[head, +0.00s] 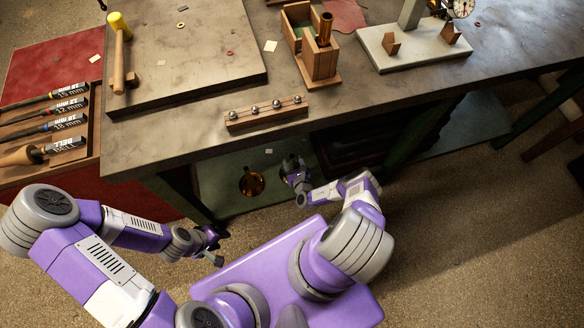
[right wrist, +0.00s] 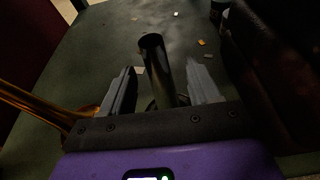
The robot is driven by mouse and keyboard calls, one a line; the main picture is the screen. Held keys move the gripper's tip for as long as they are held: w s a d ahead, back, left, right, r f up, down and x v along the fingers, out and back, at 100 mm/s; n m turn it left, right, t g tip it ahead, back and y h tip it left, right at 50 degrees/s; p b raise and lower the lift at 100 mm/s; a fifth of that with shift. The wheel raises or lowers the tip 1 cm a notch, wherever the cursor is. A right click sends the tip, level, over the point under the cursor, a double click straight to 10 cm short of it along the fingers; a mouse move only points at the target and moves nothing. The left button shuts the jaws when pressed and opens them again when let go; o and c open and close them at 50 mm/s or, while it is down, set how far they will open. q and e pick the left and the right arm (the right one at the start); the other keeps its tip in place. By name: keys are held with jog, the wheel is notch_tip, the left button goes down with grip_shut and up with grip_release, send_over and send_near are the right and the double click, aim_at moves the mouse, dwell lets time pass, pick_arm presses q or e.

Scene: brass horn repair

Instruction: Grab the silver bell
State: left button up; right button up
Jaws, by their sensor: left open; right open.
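Under the bench, on a low green shelf, a dark grey metal tube, seemingly the silver bell's stem (right wrist: 155,65), stands up between the fingers of my right gripper (right wrist: 160,90). The fingers are open, one on each side, with gaps to the tube. The lower part is hidden behind the gripper body. In the head view my right gripper (head: 297,180) is at the shelf, by a dark grey round shape that is partly covered. A brass bell (head: 251,183) sits to its left; it also shows in the right wrist view (right wrist: 82,116). My left gripper (head: 213,248) is open and empty, in front of the bench.
The bench top (head: 190,135) is above the shelf. It carries a wooden rack of steel balls (head: 265,112), a mallet (head: 119,60), a wooden holder (head: 318,62) and a gauge stand (head: 415,45). Small scraps lie on the shelf (right wrist: 100,50). A dark block (right wrist: 265,70) stands right of the tube.

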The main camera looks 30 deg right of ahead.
jog(key=x, duration=0.1)
jog(key=b+x, duration=0.1)
jog(key=shift+w+f, duration=0.25)
jog(key=shift+f, duration=0.15)
jog(key=shift+w+d+b, duration=0.15)
jog(key=shift+w+b, duration=0.15)
jog(key=shift+w, duration=0.1)
grip_shut()
jog(key=shift+r, duration=0.1)
